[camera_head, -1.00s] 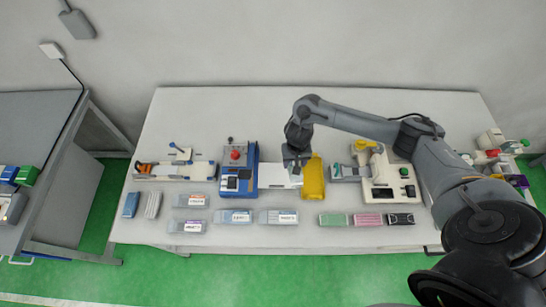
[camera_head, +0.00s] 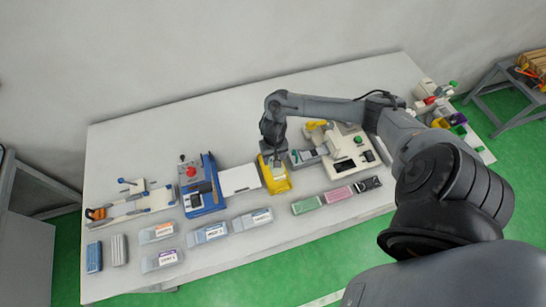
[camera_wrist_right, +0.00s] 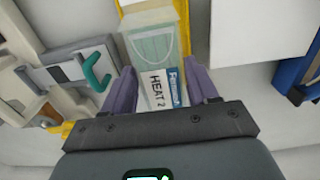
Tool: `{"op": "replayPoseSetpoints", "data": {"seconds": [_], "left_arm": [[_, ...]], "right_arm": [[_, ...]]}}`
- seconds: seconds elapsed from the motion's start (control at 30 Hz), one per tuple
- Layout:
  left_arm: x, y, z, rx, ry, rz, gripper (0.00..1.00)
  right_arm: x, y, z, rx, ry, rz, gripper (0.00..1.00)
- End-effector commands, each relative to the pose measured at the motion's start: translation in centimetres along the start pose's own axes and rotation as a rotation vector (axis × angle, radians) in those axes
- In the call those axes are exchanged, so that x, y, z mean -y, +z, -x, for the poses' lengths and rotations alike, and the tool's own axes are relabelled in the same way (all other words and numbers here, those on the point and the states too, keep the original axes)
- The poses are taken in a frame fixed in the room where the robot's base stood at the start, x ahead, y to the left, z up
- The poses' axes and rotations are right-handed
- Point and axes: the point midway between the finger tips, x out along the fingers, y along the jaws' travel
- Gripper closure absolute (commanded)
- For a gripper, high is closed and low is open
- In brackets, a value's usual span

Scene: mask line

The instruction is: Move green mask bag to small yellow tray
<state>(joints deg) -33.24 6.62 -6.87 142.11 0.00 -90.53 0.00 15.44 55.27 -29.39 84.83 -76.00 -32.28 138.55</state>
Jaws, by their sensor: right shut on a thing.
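The green mask bag (camera_wrist_right: 157,55) is a clear flat bag with a pale green mask and a printed label. My right gripper (camera_wrist_right: 160,92) is shut on its labelled end, with a purple finger on each side. The small yellow tray (camera_wrist_right: 124,5) shows behind the bag in the wrist view. In the head view the yellow tray (camera_head: 282,186) is on the table, and my right gripper (camera_head: 267,152) is over its far end. The bag is mostly hidden there by the gripper. I cannot tell whether the bag touches the tray. My left gripper is not in view.
A white plate (camera_head: 239,179) and a blue machine (camera_head: 203,190) stand left of the tray. A cream machine (camera_head: 347,153) stands right. Green (camera_head: 306,205), pink (camera_head: 338,195) and black (camera_head: 368,184) packs lie at the front right.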

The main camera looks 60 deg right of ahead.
Motion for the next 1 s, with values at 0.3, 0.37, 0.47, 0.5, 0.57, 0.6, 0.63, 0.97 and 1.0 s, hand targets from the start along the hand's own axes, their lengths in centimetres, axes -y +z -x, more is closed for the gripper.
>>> {"op": "replayPoseSetpoints", "data": {"seconds": [0.3,0.37,0.47,0.5,0.57,0.6,0.63,0.97,1.0], "left_arm": [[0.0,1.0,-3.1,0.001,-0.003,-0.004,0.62],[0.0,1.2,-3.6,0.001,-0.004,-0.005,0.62],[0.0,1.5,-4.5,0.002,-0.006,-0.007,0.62],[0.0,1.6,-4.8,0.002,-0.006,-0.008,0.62],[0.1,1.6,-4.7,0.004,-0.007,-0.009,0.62],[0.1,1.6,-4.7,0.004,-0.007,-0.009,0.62],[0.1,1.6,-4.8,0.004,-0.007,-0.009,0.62],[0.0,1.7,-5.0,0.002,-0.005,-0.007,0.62],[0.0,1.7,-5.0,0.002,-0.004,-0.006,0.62]], "right_arm": [[0.0,0.0,-2.4,-0.001,-0.001,0.002,0.71],[0.0,0.0,-2.7,0.000,-0.001,0.001,0.71],[0.1,0.0,-3.4,-0.001,-0.001,0.000,0.71],[0.1,0.0,-3.6,-0.001,-0.001,0.000,0.71],[0.1,0.0,-3.8,0.001,0.000,-0.001,0.71],[0.0,0.0,-4.1,0.001,0.000,0.000,0.71],[0.0,0.0,-4.3,0.001,0.000,0.001,0.71],[0.0,0.0,-5.5,0.000,0.000,0.001,0.71],[0.0,0.0,-5.5,0.000,0.000,0.001,0.71]]}}
